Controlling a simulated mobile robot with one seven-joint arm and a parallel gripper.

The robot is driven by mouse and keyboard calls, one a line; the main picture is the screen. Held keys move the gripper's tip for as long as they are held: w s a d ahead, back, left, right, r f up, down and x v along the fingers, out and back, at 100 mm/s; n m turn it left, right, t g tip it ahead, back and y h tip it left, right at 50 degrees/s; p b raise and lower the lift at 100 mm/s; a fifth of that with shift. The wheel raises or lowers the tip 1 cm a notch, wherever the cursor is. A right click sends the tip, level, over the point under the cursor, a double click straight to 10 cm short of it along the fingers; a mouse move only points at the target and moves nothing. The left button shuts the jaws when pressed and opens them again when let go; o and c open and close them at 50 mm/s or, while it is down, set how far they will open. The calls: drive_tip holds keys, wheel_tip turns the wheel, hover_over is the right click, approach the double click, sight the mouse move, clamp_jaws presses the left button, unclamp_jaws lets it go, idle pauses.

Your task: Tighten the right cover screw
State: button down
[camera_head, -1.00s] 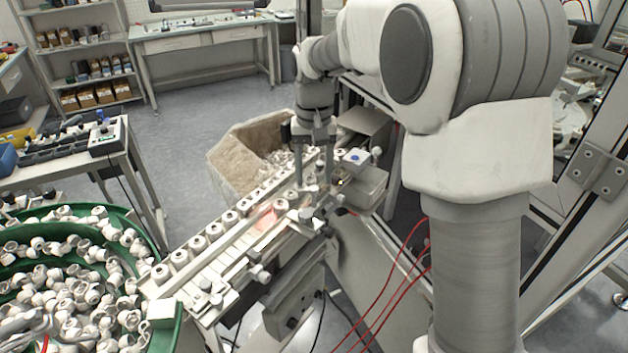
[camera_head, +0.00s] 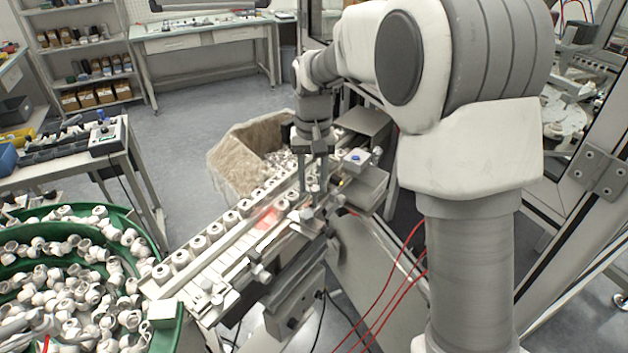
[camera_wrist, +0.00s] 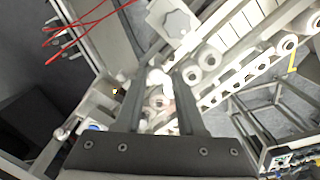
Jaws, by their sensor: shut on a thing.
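My gripper (camera_head: 313,189) points down over the far right end of the cap assembly track (camera_head: 213,258), at the clamp and cover parts there. In the wrist view its two dark fingers (camera_wrist: 159,78) stand on either side of a small pale rounded head, which I take to be the right cover screw (camera_wrist: 158,75). The gripper is shut on it. In the head view the screw is hidden by the fingers and nearby parts. A pale star-shaped knob (camera_wrist: 177,23) lies beyond the fingertips in the wrist view.
White caps (camera_head: 198,243) sit in a row along the track. A grey box with a blue button (camera_head: 355,157) stands close to the right of the gripper. A green bowl feeder (camera_head: 165,335) full of caps is at lower left. Red cables (camera_head: 397,262) hang at right.

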sight(316, 188)
drive_tip(key=shift+d, duration=0.3)
drive_tip(key=shift+m, duration=0.6)
drive_tip(key=shift+d, duration=0.1)
drive_tip(key=c, duration=0.7)
unclamp_jaws()
drive_tip(key=shift+d, duration=0.1)
drive_tip(key=shift+a+r, duration=0.2)
wheel_tip(316, 188, up, 17)
drive_tip(key=shift+r+p, duration=0.1)
drive_tip(key=shift+p, duration=0.3)
